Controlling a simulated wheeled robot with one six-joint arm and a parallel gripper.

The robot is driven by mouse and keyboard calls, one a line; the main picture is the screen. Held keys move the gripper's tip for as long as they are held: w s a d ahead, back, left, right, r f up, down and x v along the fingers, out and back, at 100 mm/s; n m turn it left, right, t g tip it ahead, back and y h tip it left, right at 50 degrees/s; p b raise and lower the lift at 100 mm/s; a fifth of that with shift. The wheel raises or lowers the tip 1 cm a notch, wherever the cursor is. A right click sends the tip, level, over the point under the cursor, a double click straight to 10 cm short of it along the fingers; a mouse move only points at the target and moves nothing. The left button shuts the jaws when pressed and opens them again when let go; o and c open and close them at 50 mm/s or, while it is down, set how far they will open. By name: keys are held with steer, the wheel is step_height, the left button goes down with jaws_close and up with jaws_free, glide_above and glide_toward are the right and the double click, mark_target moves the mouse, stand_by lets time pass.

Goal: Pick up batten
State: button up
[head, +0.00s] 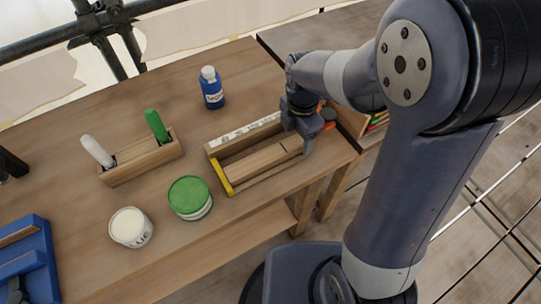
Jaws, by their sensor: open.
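The batten (262,163) seems to be the pale wooden bar lying lengthwise in a low wooden tray (233,148). The tray has a yellow left end and a printed paper strip along its back. My gripper (301,138) is open, pointing down at the right end of the tray, over or beside the bar's right end. I cannot tell whether its fingers touch the bar. The gripper hides part of the tray's right end.
A blue bottle (212,90) stands behind the tray. A green-lidded can (190,197) and a white tin (130,227) stand to the left, near a wooden holder (145,163) with white and green handles. A blue box (40,270) sits at the lower left.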

steer(key=shift+d+f, duration=0.1)
steer(key=shift+f, duration=0.75)
steer(key=shift+c, duration=0.3)
steer(key=c, duration=1.1)
steer(key=shift+r, duration=0.1)
